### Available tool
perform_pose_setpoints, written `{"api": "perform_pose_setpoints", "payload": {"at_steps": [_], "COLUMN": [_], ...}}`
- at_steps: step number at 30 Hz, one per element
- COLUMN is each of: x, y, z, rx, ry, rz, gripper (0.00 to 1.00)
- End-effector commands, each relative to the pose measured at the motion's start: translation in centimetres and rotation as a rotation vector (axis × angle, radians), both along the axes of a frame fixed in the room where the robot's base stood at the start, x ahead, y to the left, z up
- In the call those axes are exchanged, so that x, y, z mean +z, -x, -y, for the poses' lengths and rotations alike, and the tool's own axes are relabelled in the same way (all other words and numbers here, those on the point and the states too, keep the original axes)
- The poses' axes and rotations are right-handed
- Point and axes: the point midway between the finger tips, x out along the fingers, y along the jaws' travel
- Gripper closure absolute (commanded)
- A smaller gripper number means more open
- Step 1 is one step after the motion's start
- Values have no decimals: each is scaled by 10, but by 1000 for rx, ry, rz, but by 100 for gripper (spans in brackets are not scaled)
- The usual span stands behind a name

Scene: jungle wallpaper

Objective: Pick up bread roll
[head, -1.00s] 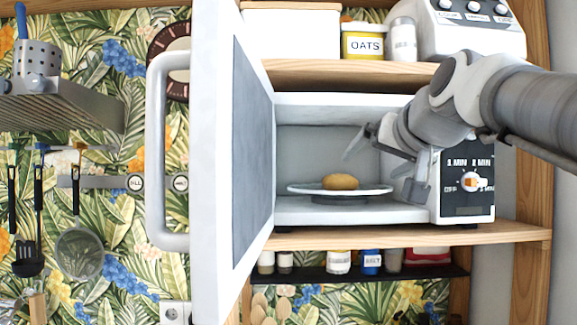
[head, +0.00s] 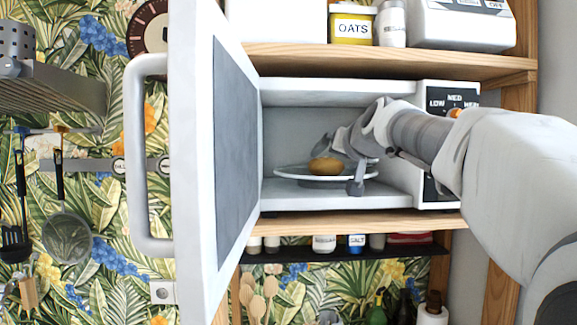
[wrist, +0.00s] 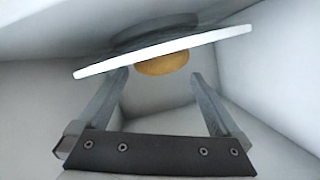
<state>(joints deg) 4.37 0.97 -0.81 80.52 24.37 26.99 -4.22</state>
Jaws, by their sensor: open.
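The bread roll (head: 325,166) is small and golden brown. It sits on a pale round plate (head: 287,173) inside the open microwave (head: 283,198). My gripper (head: 338,165) reaches into the microwave from the right, with its open fingers close to the roll. In the wrist view, the picture looks upside down: the plate (wrist: 215,38) is at the top and the roll (wrist: 162,65) shows below it. There the roll lies between and beyond the fingertips of my gripper (wrist: 160,75). I cannot tell whether a finger touches it.
The microwave door (head: 200,120) stands wide open on the left. The microwave's side walls and ceiling enclose my gripper. The control panel (head: 446,103) is at the right, partly behind my arm. A wooden shelf (head: 390,66) with an oats container (head: 352,27) is above.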

Motion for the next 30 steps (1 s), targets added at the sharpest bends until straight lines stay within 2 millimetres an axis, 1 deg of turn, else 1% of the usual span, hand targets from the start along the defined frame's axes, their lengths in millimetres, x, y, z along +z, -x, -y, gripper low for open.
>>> {"api": "perform_pose_setpoints", "payload": {"at_steps": [1,3,7,11,17,18,23,27,28,30], "x": [-1,-4,-9,-11,-11,-11,-11,-11,-11,-11], "y": [-9,-19,-34,-39,-39,-39,-39,-38,-38,-38], "z": [-1,-1,-3,-3,-3,-3,-3,-3,-3,-3], "rx": [0,0,1,0,0,0,0,0,0,0], "ry": [-1,-1,0,0,0,0,0,0,0,0], "rz": [-4,-4,-3,-1,0,0,-1,-1,-1,0], "gripper": [0,0,0,0,0,7,36,61,66,66]}}
